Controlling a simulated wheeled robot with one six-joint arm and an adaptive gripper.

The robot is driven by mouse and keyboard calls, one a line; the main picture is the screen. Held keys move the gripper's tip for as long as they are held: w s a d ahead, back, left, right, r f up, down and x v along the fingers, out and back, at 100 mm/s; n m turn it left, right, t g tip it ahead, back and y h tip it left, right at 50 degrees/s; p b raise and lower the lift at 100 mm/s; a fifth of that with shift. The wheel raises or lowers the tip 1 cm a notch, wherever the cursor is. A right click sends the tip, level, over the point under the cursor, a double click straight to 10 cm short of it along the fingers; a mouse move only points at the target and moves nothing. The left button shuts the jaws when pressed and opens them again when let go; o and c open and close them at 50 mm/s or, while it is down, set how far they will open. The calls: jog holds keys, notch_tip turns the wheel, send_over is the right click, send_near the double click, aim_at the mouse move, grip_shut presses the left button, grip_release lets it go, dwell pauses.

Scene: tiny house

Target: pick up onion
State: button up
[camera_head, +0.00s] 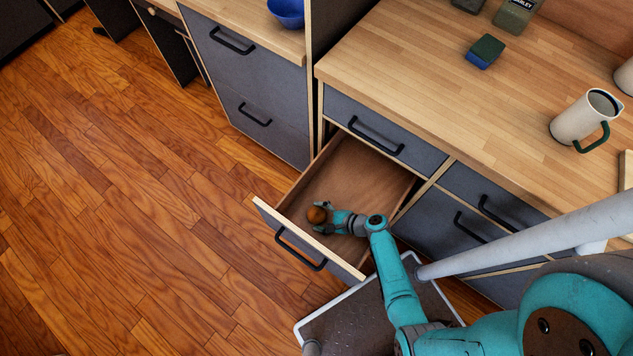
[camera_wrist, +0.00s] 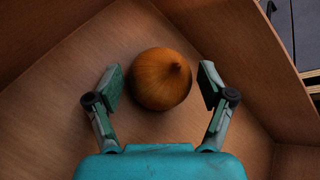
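A round orange-brown onion (camera_head: 317,215) lies in the open drawer (camera_head: 352,182), near its front left corner. In the wrist view the onion (camera_wrist: 160,79) sits on the wooden drawer floor with its pointed tip toward the upper right. My gripper (camera_wrist: 160,86) is open, with one finger on each side of the onion and a gap on both sides. In the head view my gripper (camera_head: 321,214) reaches into the drawer from the right, and its fingers partly cover the onion.
The drawer walls stand close around my gripper. A wooden counter (camera_head: 420,70) above holds a white pitcher (camera_head: 580,118) and a green and blue sponge-like block (camera_head: 485,51). A blue bowl (camera_head: 287,12) stands at the top. The wooden floor (camera_head: 120,220) at left is clear.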

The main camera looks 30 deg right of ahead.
jog(key=c, duration=0.7)
jog(key=shift+c, duration=0.2)
